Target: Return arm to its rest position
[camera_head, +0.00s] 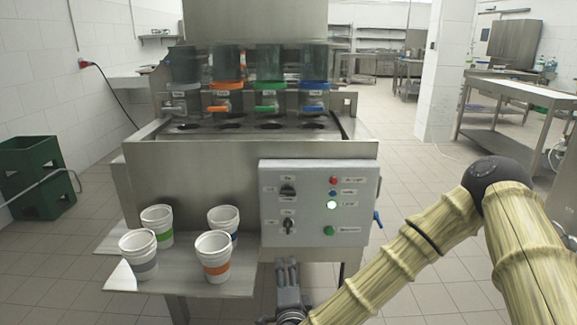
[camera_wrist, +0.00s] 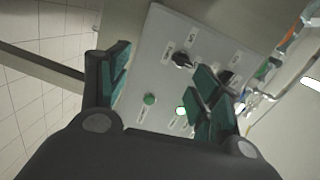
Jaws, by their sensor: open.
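My arm (camera_head: 397,262), tan with a bamboo-like look, reaches in from the right in the head view. My gripper (camera_head: 287,280) is just below the control panel (camera_head: 269,215), low in the picture. In the wrist view my gripper (camera_wrist: 163,85) has its green-padded fingers spread wide, with nothing held between them. The panel also shows in the wrist view (camera_wrist: 160,60), tilted, behind the fingers. The right finger hides part of it.
The panel has black knobs and a lit white button (camera_head: 331,205). Several white cups with coloured bands (camera_head: 213,254) stand on a steel shelf (camera_head: 190,282) left of my gripper. The filler's canisters (camera_head: 227,62) are above. A green crate (camera_head: 30,178) sits at far left.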

